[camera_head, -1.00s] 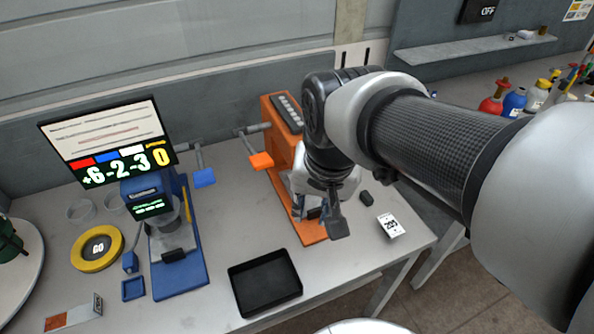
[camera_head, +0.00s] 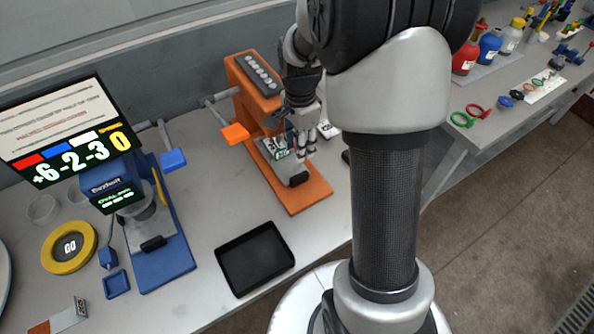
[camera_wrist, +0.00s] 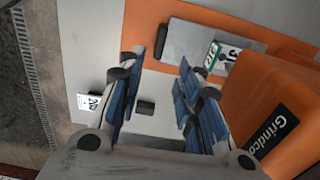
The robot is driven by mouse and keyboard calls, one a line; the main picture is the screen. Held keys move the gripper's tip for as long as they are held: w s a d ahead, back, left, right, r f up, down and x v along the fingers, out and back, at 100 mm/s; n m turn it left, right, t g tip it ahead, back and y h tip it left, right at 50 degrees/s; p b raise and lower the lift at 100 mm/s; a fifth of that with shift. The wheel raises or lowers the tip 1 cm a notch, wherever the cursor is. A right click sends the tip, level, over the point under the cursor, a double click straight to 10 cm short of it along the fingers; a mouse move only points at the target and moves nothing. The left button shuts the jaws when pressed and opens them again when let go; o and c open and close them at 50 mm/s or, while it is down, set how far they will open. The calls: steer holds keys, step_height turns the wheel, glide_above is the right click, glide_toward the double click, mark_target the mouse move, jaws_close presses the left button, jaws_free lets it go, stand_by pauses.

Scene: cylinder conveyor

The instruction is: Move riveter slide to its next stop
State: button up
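The orange machine (camera_head: 250,95), marked Grindco in the wrist view (camera_wrist: 275,120), has an orange base with a grey slide plate carrying a numbered card (camera_head: 277,149) and a black handle (camera_head: 297,177). The blue machine (camera_head: 125,190) has a similar grey slide with a black handle (camera_head: 153,243). I cannot read which one is the riveter. My gripper (camera_head: 303,150) is over the orange machine's slide. In the wrist view, its blue-padded fingers (camera_wrist: 158,65) are apart, with the slide's dark end just beyond their tips. I see nothing held; contact is unclear.
A black tray (camera_head: 254,260) lies on the bench between the machines and its front edge. A small black object (camera_wrist: 146,106) and a white numbered card (camera_wrist: 90,102) lie near my fingers.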

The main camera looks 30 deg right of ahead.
mark_target(299, 175)
step_height(299, 175, down, 13)
steer(key=b, duration=0.3)
steer(key=shift+b, duration=0.3)
steer(key=shift+r, duration=0.1)
steer(key=shift+c, duration=0.3)
jaws_close()
